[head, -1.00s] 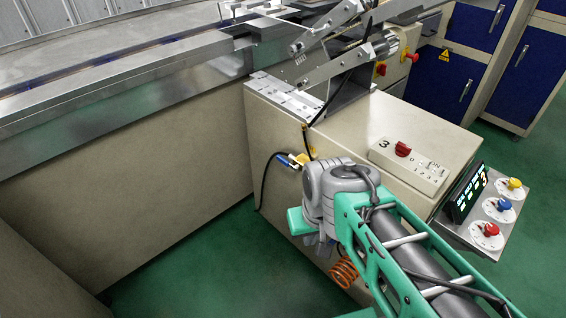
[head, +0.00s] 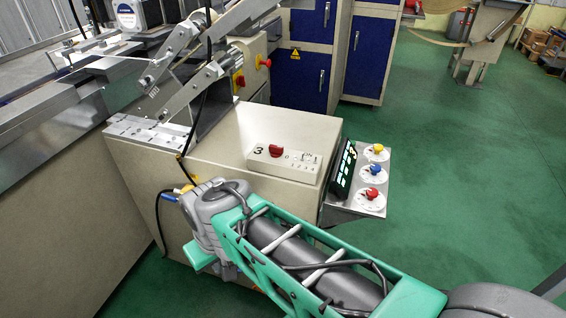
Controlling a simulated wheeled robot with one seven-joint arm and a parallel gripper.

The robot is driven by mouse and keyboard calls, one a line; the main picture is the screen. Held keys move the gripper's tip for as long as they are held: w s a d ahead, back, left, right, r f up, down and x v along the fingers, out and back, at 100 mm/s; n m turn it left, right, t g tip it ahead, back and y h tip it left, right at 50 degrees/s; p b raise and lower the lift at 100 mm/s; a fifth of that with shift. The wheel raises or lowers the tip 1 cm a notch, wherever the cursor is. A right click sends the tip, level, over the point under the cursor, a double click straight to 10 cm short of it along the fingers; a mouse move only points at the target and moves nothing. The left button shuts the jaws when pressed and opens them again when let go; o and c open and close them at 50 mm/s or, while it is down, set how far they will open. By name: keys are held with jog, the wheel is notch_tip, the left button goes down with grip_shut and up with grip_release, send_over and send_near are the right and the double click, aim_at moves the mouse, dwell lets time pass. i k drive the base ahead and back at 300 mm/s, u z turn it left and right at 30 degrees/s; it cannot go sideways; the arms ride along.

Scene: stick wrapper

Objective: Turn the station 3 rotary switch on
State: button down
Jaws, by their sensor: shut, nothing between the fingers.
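The station 3 box (head: 256,160) is a small cream panel marked "3" on top of the beige machine cabinet. The knob's exact pointing direction is too small to tell. My green and grey arm crosses the lower middle of the head view, in front of the cabinet and below the panel. It is apart from the switch in the picture. My gripper is not visible; the far end of the arm is hidden or out of frame.
A metal side panel (head: 344,211) carries a dark screen (head: 343,170) and yellow, blue and red knobs right of the station 3 box. Metal linkages (head: 185,70) and a black cable rise at its left. Blue-door cabinets (head: 365,55) stand behind. Green floor (head: 470,180) is clear at right.

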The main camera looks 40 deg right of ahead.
aim_at(277, 151)
jog(key=u, duration=0.7)
jog(key=i, duration=0.4)
